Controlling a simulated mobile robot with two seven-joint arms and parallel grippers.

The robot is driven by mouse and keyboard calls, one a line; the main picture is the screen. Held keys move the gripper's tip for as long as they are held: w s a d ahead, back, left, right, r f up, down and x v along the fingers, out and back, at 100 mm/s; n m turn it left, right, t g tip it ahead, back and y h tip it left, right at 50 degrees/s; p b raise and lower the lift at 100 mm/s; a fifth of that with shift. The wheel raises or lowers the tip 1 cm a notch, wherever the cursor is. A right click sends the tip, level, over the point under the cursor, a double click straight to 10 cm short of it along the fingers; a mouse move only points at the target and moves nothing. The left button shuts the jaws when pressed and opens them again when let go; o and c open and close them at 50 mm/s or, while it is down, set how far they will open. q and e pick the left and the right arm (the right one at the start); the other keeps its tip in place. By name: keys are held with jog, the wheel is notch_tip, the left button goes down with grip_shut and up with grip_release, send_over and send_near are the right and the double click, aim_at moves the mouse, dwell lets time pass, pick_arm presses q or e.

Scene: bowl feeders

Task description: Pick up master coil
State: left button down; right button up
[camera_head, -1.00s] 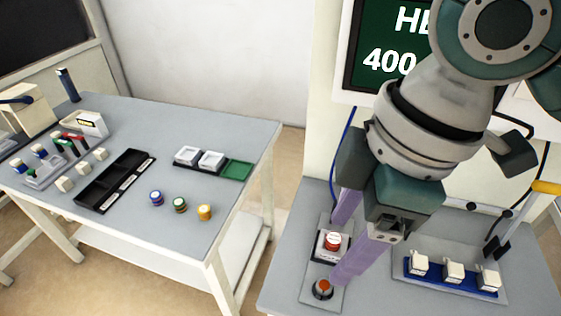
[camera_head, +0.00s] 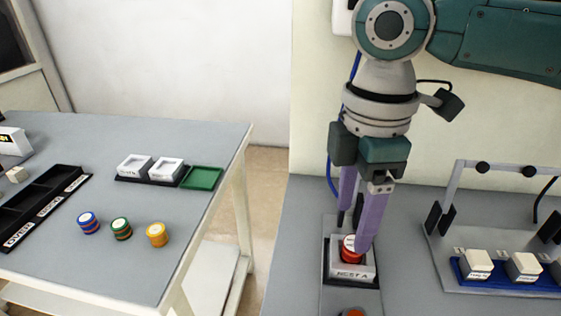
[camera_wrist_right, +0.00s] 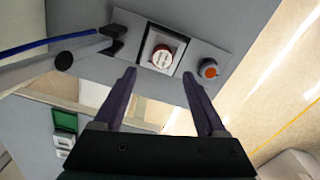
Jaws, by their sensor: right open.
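A red coil with a white labelled top (camera_head: 349,249) sits in a nest marked NEST A (camera_head: 351,272) on the right bench. Its label is too small to read for sure. My right gripper (camera_head: 354,238) is open and points down, its purple fingers close above the coil; one finger partly covers it in the head view. In the right wrist view the coil (camera_wrist_right: 163,57) lies just beyond and between the open fingertips (camera_wrist_right: 159,74). Nothing is held. My left gripper is not in view.
An orange-topped button (camera_wrist_right: 208,69) stands beside the nest. A blue tray (camera_head: 508,279) with white blocks is to the right, under a grey frame (camera_head: 500,166). The left table holds blue, green and yellow coils (camera_head: 121,229), a black tray (camera_head: 40,208) and a green tray (camera_head: 203,178).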

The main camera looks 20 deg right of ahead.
aim_at(353, 238)
jog(key=f, duration=0.3)
jog(key=f+b, duration=0.1)
jog(key=shift+s+d+f, duration=0.2)
jog(key=shift+s+f, duration=0.05)
jog(key=shift+f, duration=0.15)
grip_shut()
